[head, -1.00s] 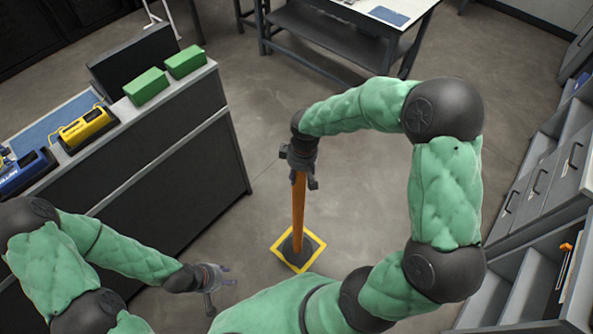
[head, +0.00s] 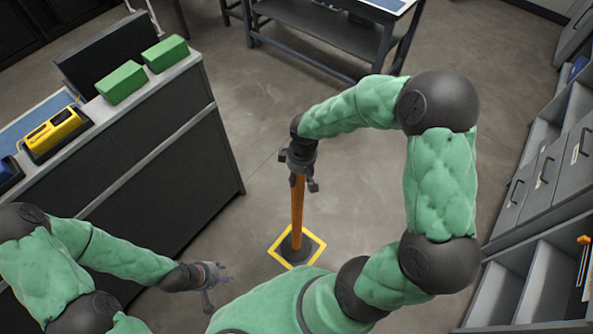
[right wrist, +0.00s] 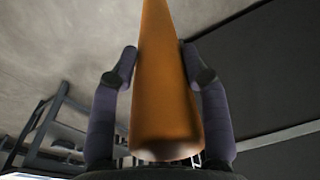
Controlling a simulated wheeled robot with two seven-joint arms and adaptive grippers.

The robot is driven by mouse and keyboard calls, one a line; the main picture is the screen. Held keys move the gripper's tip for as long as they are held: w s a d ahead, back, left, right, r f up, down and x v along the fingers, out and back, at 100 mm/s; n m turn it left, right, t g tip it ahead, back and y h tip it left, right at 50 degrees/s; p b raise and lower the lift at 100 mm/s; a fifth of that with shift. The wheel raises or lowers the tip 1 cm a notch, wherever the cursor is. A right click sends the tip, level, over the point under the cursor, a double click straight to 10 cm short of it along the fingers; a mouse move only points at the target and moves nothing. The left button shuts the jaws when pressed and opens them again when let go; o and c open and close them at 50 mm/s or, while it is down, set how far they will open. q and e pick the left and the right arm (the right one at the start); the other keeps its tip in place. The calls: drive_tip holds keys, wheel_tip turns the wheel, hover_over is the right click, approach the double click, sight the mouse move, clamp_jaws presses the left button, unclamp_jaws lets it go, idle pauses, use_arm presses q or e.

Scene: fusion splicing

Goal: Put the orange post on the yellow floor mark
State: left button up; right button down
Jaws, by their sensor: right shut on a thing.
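The orange post (head: 297,215) stands roughly upright, its dark round base (head: 297,247) within the yellow floor mark (head: 318,252), a square outline on the floor. I cannot tell whether the base touches the floor. My right gripper (head: 299,178) is shut on the top of the post. In the right wrist view the post (right wrist: 165,85) lies between the two fingers of the right gripper (right wrist: 160,72). My left gripper (head: 217,287) is away from the post, to the lower left; its fingers look spread and empty.
A dark counter (head: 150,165) stands at left, with green boxes (head: 122,83) and a yellow device (head: 55,134) on top. A workbench (head: 330,35) is at the back, and grey drawer cabinets (head: 540,180) line the right. The floor between is clear.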

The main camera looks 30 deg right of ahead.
drive_tip(key=shift+w+d+r, duration=0.1)
drive_tip(key=shift+w+r, duration=0.05)
drive_tip(key=c, duration=0.6)
unclamp_jaws()
drive_tip(key=shift+f, duration=0.2)
drive_tip(key=r+p, duration=0.1)
drive_tip(key=r, duration=0.2)
drive_tip(key=r+p, duration=0.1)
drive_tip(key=r, duration=0.3)
drive_tip(key=r+p, duration=0.2)
drive_tip(key=r, duration=0.1)
drive_tip(key=shift+s+d+r, duration=0.2)
drive_tip(key=shift+s+r, duration=0.2)
drive_tip(key=shift+r+p, duration=0.3)
drive_tip(key=shift+r, duration=0.4)
